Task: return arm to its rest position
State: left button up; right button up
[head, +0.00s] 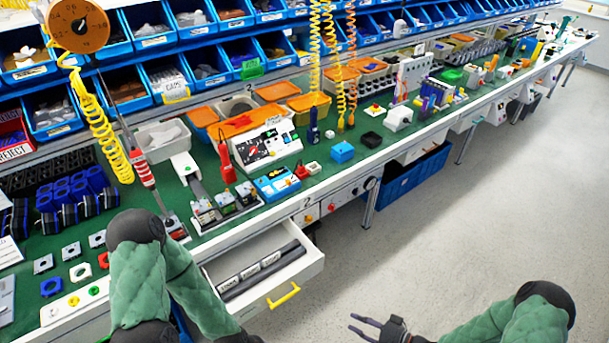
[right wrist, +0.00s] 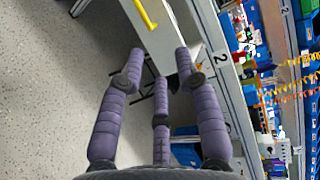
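My right gripper (head: 358,324) is at the bottom of the head view, over the grey floor and in front of the bench. It is empty and its fingers are apart. In the right wrist view the three purple fingers (right wrist: 160,75) are spread, with nothing between them. My right arm, in a green sleeve, comes in at the bottom right. My left arm (head: 140,285), also green-sleeved, is at the lower left beside the bench edge; its gripper is out of the picture. A black round knob (head: 370,183) is on the bench's front panel, well apart from my right gripper.
An open drawer (head: 313,262) with a yellow handle (head: 284,295) juts from the bench (head: 225,238); it holds dark labelled bars. Blue bins (head: 162,80) line the racks behind. A blue crate (head: 415,185) is under the bench. The floor (head: 450,240) at right is clear.

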jog(key=w+a+f+n+g+h+b, duration=0.1)
jog(key=a+f+h+b, duration=0.15)
jog(key=f, duration=0.25)
jog(key=a+f+n+g+h+b, duration=0.1)
jog(key=a+f+g+h+b, duration=0.15)
jog(key=f+h, duration=0.2)
jog(key=s+a+f+n+g+h+b, duration=0.2)
jog(key=s+f+g+b, duration=0.2)
jog(key=s, duration=0.6)
jog(key=shift+s+a+n, duration=0.2)
jog(key=shift+s+n, duration=0.1)
jog(key=shift+s, duration=0.05)
